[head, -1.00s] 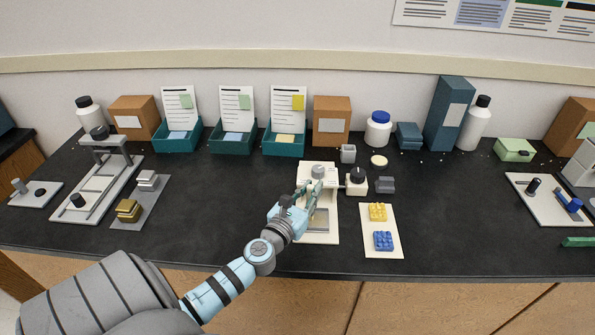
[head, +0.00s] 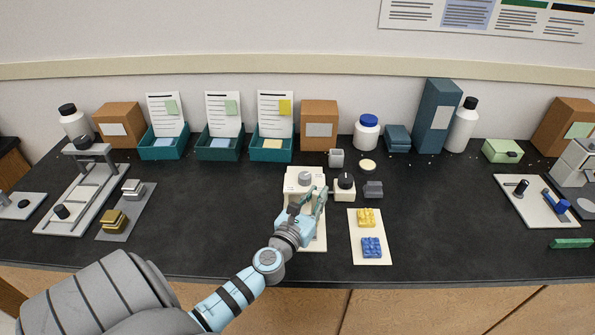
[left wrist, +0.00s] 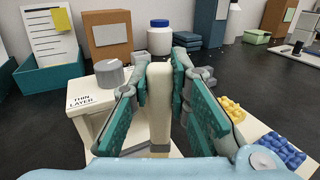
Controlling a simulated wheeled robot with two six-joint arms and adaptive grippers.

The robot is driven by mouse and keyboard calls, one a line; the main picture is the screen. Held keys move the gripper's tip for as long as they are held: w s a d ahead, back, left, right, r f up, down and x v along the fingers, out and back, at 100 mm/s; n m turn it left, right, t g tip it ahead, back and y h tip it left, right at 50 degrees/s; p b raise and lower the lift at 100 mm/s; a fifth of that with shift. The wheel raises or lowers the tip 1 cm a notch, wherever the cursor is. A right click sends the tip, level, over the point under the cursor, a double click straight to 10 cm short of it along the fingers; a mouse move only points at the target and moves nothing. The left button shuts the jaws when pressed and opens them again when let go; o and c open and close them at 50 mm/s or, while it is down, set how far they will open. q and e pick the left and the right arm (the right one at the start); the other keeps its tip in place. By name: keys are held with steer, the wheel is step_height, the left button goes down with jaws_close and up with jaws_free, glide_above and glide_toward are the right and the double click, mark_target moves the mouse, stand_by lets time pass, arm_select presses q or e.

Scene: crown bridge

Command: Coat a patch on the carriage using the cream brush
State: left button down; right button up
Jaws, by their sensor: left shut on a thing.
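My left gripper (head: 312,196) is over the cream stand at the middle of the bench. In the left wrist view its green fingers (left wrist: 160,90) are shut on an upright cream bar, which I take for the cream brush (left wrist: 160,105). A grey bridge frame with a black-knobbed slide, perhaps the carriage (head: 62,211), stands far left. My right gripper is out of view.
A cream block with a black knob (head: 344,190) and a grey block (head: 373,189) stand right of the gripper. A white card (head: 357,240) bears yellow and blue bricks. Teal bins (head: 219,154) line the back.

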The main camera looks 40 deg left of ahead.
arm_select(q)
steer(key=r+p, duration=0.4)
steer(key=r, duration=0.1)
steer(key=shift+d+r+p, duration=0.2)
steer(key=shift+d+p, duration=0.05)
steer(key=shift+p, duration=0.1)
steer(key=shift+w+r+p, duration=0.2)
steer(key=shift+r+p, duration=0.8)
steer(key=shift+p, duration=0.1)
steer(key=shift+s+r+p, duration=0.1)
steer(key=shift+r+p, duration=0.25)
steer(key=shift+r, duration=0.05)
steer(key=shift+f, duration=0.1)
